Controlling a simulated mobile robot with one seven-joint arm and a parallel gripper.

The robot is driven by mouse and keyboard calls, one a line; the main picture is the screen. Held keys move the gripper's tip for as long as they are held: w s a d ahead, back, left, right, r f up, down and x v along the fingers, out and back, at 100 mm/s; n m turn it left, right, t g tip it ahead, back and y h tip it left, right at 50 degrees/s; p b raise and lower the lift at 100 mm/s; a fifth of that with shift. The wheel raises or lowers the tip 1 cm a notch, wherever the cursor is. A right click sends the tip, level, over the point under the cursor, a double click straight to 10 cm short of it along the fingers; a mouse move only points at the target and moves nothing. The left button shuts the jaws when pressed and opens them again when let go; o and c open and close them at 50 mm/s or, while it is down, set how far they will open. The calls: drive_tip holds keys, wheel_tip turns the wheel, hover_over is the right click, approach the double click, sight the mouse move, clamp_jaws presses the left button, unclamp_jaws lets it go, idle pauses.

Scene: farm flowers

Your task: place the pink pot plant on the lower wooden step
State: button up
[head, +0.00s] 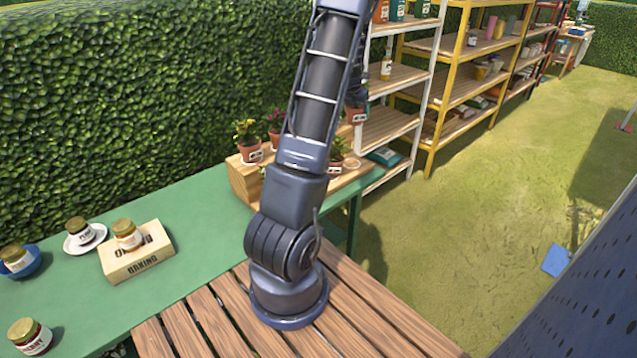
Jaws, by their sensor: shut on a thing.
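A wooden step stand (243,182) stands at the far end of the green table, partly hidden by my arm. A pot plant with pink flowers (276,118) shows just left of my arm, on the upper step. My gripper (356,98), mostly hidden behind my arm, is shut on a terracotta pot (356,115) with a white label. That pot is held up above the right end of the stand; its plant cannot be made out. The lower step (345,180) shows right of my arm.
A green-leaved pot plant (249,150) stands on the upper step and another (336,163) on the lower step, near a small round saucer (352,163). Jars (127,238) and a baking box (140,262) are on the green table (200,220). White shelves (420,90) stand close behind.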

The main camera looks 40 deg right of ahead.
wheel_tip(320, 180, down, 20)
drive_tip(key=shift+f, duration=0.25)
idle(0.5)
drive_tip(key=o, duration=1.3)
drive_tip(key=shift+f, duration=0.15)
drive_tip(key=v, duration=1.2)
drive_tip(key=shift+r, duration=0.2)
